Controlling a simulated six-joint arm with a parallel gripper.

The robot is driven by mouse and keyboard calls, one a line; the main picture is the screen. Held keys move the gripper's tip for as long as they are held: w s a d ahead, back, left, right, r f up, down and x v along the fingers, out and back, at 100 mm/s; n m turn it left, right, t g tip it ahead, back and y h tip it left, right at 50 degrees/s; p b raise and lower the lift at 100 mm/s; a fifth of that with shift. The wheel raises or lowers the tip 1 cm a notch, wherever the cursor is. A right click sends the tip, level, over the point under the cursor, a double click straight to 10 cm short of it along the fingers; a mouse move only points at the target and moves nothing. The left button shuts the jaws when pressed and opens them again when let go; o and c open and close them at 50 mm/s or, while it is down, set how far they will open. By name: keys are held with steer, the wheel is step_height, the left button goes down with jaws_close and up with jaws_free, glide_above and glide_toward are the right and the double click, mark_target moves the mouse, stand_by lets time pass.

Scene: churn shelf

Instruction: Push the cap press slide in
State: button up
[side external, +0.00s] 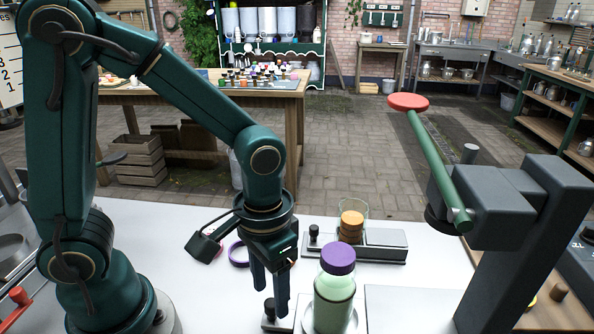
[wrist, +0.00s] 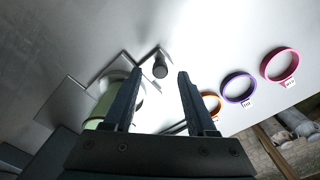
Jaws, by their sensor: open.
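A green bottle with a purple cap (side external: 335,288) stands upright at the front of the white bench; it is partly hidden by my finger in the wrist view (wrist: 104,108). It appears to stand on the pale slide plate (side external: 304,316). A short black knob (wrist: 160,68) stands at the slide's left end. My gripper (side external: 270,300) is open and points down beside the bottle, close to the knob. In the wrist view the knob shows between my fingertips (wrist: 157,73); I cannot tell whether they touch it. The grey press (side external: 508,210) stands at right, its green lever (side external: 432,155) raised.
Coloured rings, including a purple one (wrist: 238,87), lie on the bench.

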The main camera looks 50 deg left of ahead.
steer(key=shift+f, duration=1)
jaws_close()
stand_by(0.8)
